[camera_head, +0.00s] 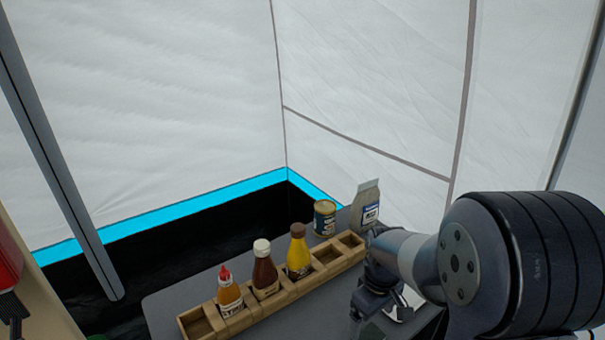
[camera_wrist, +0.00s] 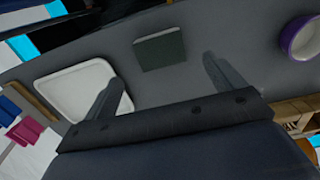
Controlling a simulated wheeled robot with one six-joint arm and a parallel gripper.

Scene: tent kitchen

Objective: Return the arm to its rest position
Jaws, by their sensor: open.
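My gripper (camera_head: 372,300) is in the lower right of the head view, over the right part of the grey table (camera_head: 165,302), partly hidden by my own arm. In the wrist view, my gripper (camera_wrist: 162,69) has its two fingers spread wide apart with nothing between them. The grey tabletop shows beyond the fingers. A dark green block (camera_wrist: 160,48) lies past the gap between the fingertips, apart from them. A white square tray (camera_wrist: 70,88) is to the left, partly behind the left finger.
A wooden rack (camera_head: 190,324) holds three sauce bottles (camera_head: 265,276); some compartments are empty. A can (camera_head: 325,217) and a carton (camera_head: 367,205) stand behind it. A purple bowl (camera_wrist: 300,38) is at the wrist view's right. Tent walls enclose the table; a grey pole (camera_head: 62,170) stands left.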

